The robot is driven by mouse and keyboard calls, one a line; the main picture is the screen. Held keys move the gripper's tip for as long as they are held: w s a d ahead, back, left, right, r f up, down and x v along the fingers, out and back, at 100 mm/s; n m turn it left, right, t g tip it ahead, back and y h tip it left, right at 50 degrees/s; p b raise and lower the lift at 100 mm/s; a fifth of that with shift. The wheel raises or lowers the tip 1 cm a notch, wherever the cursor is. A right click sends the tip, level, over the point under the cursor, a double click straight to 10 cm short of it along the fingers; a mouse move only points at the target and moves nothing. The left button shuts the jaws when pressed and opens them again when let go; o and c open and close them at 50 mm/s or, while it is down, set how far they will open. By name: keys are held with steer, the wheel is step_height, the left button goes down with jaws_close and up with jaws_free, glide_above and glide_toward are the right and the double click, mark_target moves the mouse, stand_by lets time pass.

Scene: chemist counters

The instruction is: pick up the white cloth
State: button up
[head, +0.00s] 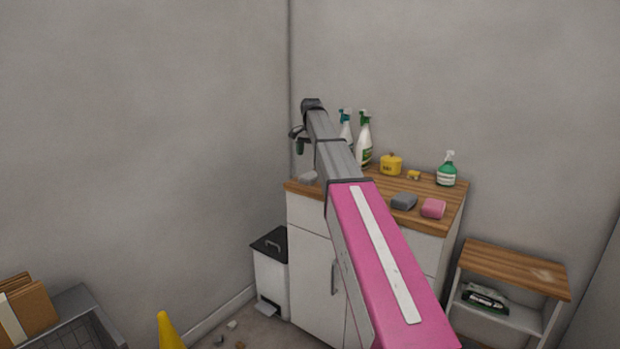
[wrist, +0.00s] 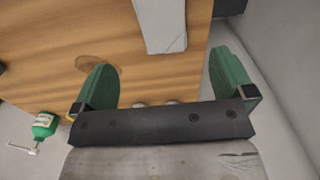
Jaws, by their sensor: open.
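A pale, folded-looking piece that appears to be the white cloth (wrist: 162,22) lies on the wooden counter top (wrist: 95,30). In the wrist view it is at the top middle, ahead of my gripper (wrist: 162,60) and between the lines of its two green fingers. The gripper is open and empty, with its fingers wide apart. In the head view the cloth seems to be the light lump (head: 309,178) at the counter's left corner. My gripper (head: 299,141) is above it there, partly hidden by my arm.
Spray bottles (head: 364,140) stand along the back, with a yellow pot (head: 391,164) and a green spray bottle (head: 446,170) to the right. Grey (head: 404,201) and pink (head: 433,209) sponges lie near the front edge. A bin (head: 271,262) stands left of the cabinet.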

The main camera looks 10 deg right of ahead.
mark_target(311, 174)
step_height(311, 174, down, 9)
steer(key=shift+w, duration=0.1)
steer(key=c, duration=1)
